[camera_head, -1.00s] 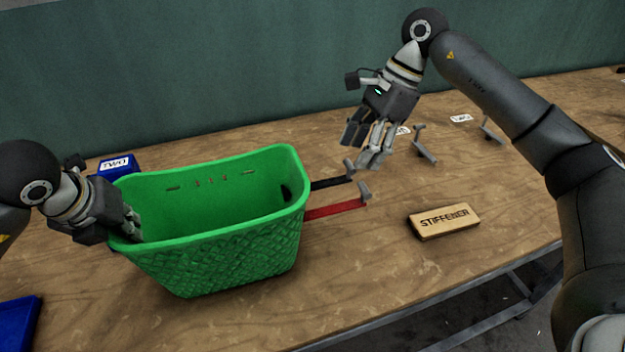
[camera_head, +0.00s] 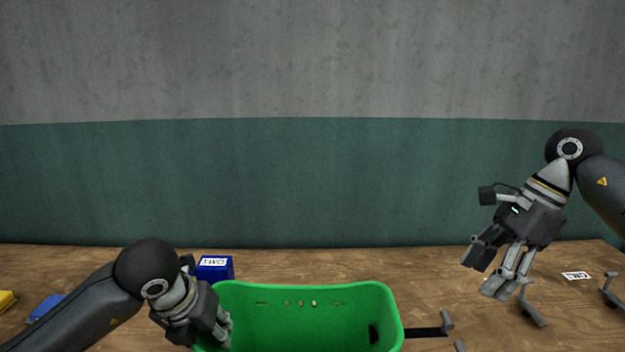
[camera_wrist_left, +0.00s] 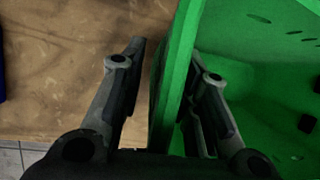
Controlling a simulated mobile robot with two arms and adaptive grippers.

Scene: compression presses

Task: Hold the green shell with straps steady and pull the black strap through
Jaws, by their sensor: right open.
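The green shell (camera_head: 300,296) stands on the table at the bottom of the head view, its lower part cut off. The black strap (camera_head: 425,332) sticks out of its right side and ends at a grey handle (camera_head: 446,322). My left gripper (camera_head: 222,332) is at the shell's left wall. In the left wrist view, the left gripper's fingers (camera_wrist_left: 168,85) straddle the shell's wall (camera_wrist_left: 182,60), one outside and one inside; whether they grip it is unclear. My right gripper (camera_head: 488,277) is open and empty, above the table, right of the shell and apart from the strap handle.
A blue box (camera_head: 215,268) labelled TWO stands behind the shell's left end. Another grey handle (camera_head: 460,345) shows at the bottom edge. More grey pieces (camera_head: 532,313) and a white label (camera_head: 576,275) lie at the right. A wall closes off the back.

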